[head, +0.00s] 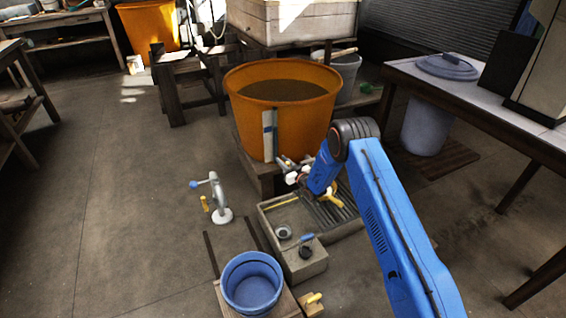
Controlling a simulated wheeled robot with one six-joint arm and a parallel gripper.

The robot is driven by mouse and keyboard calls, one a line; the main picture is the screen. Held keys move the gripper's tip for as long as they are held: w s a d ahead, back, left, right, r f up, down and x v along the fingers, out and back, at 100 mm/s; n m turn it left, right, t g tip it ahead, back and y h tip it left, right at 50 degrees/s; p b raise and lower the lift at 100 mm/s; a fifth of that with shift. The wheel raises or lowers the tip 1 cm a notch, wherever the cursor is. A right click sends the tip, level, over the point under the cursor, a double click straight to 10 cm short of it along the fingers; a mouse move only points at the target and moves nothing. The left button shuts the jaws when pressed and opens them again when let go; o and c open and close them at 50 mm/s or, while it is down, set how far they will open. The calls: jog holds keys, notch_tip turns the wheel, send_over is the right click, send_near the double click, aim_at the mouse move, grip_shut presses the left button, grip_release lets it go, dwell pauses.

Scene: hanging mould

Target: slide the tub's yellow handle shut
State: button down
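The large orange tub (297,130) stands on a low wooden support in the middle, filled with dark contents. A short yellow handle-like piece (332,201) shows just below my wrist, above the grey ribbed basin. I cannot tell whether it joins the tub. My blue arm comes in from the lower right.
A grey stone basin (268,222) lies below my gripper, with a thin yellow rod across it. A blue bucket (252,280) and a yellow-handled block (313,303) are in front. A white stand (219,200) is left. A table (480,100) stands right. Floor at left is clear.

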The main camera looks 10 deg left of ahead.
jog(key=w+d, duration=0.3)
jog(key=d, duration=0.2)
jog(key=shift+w, duration=0.25)
jog(key=shift+d, duration=0.2)
jog(key=c, duration=1.6)
grip_release()
jog(key=shift+w+d, duration=0.1)
jog(key=v, duration=1.7)
jog(key=shift+d, duration=0.15)
